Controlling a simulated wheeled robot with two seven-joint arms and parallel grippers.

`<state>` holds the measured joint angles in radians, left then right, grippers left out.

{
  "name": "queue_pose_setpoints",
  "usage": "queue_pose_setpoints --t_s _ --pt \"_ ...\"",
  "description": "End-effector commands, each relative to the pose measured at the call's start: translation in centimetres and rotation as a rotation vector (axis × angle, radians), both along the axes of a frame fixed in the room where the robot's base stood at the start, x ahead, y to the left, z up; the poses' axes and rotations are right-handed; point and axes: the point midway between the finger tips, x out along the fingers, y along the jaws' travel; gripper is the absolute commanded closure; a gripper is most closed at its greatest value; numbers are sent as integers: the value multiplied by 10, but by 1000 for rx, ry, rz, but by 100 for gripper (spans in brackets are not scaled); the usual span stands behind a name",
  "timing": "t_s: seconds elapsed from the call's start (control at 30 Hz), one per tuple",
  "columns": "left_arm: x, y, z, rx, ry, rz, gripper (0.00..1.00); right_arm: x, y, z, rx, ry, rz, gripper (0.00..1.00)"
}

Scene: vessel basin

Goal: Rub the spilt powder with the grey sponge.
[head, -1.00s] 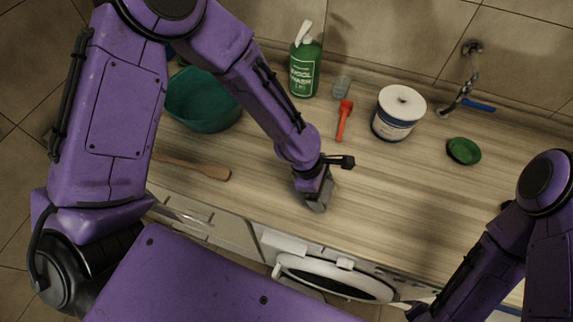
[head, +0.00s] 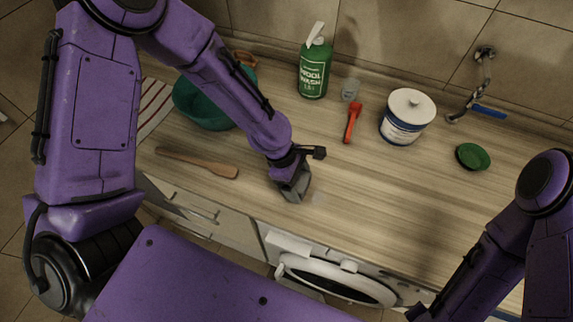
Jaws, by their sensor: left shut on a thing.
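My left gripper (head: 288,174) is shut on the grey sponge (head: 293,188) and holds it down at the worktop, near its front edge. The jaws hide the upper part of the sponge. A faint pale patch (head: 316,198), which looks like the spilt powder, shows just right of the sponge; its full extent is hard to make out. My right arm comes in at the lower right, but its gripper is not in view.
A wooden spatula (head: 197,162) and a teal basin (head: 205,108) lie to the left.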

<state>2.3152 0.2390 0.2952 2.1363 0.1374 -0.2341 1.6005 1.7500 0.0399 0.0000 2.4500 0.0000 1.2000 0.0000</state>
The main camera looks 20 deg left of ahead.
Motion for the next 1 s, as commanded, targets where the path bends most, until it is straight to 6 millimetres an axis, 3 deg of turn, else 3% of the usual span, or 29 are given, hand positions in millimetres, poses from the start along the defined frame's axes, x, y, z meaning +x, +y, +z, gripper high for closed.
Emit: queue_pose_setpoints --t_s 0.27,0.37,1.0 --pt "2 18 1 -1 -1 -13 51 0 0 0 0 0 0 57" --pt "3 18 19 1 -8 -16 51 0 0 0 0 0 0 57" --pt "2 17 75 1 -3 -14 51 0 0 0 0 0 0 57"
